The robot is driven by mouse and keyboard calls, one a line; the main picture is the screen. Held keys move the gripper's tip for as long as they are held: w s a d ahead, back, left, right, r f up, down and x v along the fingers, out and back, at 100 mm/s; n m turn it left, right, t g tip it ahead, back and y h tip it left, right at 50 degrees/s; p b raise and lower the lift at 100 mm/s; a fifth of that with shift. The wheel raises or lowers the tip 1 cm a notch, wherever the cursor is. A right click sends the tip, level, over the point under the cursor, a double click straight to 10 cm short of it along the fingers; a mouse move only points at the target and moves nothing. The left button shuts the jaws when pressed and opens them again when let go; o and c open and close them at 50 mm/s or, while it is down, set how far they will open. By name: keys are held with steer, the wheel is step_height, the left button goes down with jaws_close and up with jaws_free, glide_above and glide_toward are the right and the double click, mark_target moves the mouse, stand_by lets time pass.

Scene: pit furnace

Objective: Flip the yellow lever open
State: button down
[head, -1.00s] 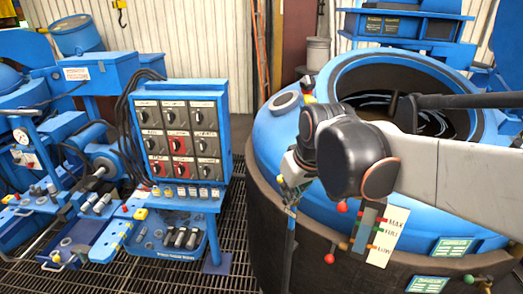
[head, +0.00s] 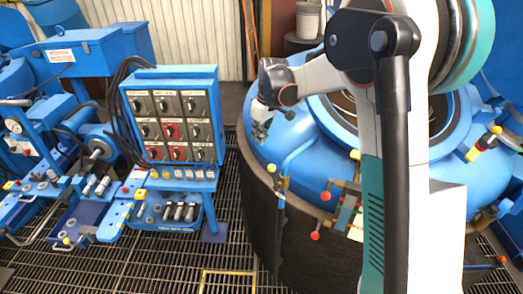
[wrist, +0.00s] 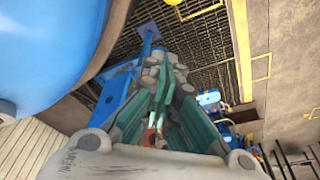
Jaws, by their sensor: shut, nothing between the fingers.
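My gripper (head: 261,133) is shut and empty, above the left side of the blue furnace (head: 268,112). In the wrist view its green-sided fingers (wrist: 157,105) are together. Another yellow knob (head: 355,154) shows beside my arm, and a yellow-banded handle (head: 473,154) sticks up at the far right. I cannot tell which of these is the yellow lever. My arm hides part of the furnace's front.
Red knobs (head: 326,196) stick out from the furnace front. A blue control panel (head: 174,75) with several dials stands left of the furnace, and blue workbenches (head: 113,225) are further left.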

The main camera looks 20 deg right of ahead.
mark_target(271, 165)
step_height(271, 165, down, 10)
steer(key=s+d, duration=0.1)
steer(key=shift+s+r+b, duration=0.15)
steer(key=shift+r+b, duration=0.1)
steer(key=shift+b, duration=0.2)
stand_by(0.5)
steer(key=shift+s+d+r+t+y+b, duration=0.25)
steer(key=shift+s+d+t+y+b, duration=0.1)
steer(key=shift+s+t+b, duration=0.15)
steer(key=shift+s+d+r+t+y+b, duration=0.25)
steer(key=shift+s+d+t+b, duration=0.15)
steer(key=shift+s, duration=0.2)
steer(key=shift+s+d+r+t, duration=0.3)
steer(key=shift+s+d+r, duration=0.05)
steer(key=shift+s, duration=0.3)
